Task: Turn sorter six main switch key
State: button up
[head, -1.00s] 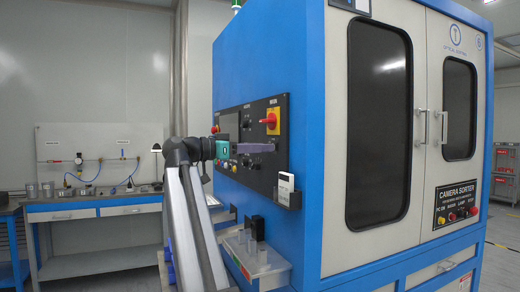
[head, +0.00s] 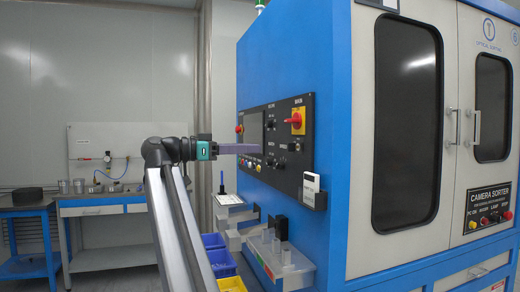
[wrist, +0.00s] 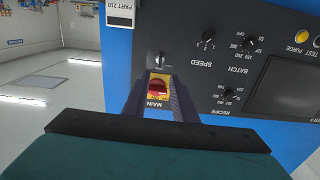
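The blue and white camera sorter (head: 345,165), with a round mark at its top right, has a black control panel (head: 277,170) on its side. A red rotary switch (head: 297,121) on a yellow plate sits high on the panel. The wrist view shows this red switch (wrist: 158,87), upside down, with the label MAIN. A small silver switch (wrist: 160,60) lies beyond it, in line. My gripper (head: 252,148) reaches towards the panel from the left. In the wrist view its two fingers (wrist: 158,78) are apart, with the red switch seen between them. Contact cannot be told; nothing is held.
Other knobs (wrist: 208,38) and a screen (wrist: 285,85) share the panel. A workbench (head: 110,208) stands at the back left.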

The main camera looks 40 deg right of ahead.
jog(key=shift+v, duration=0.85)
jog(key=shift+s, duration=0.1)
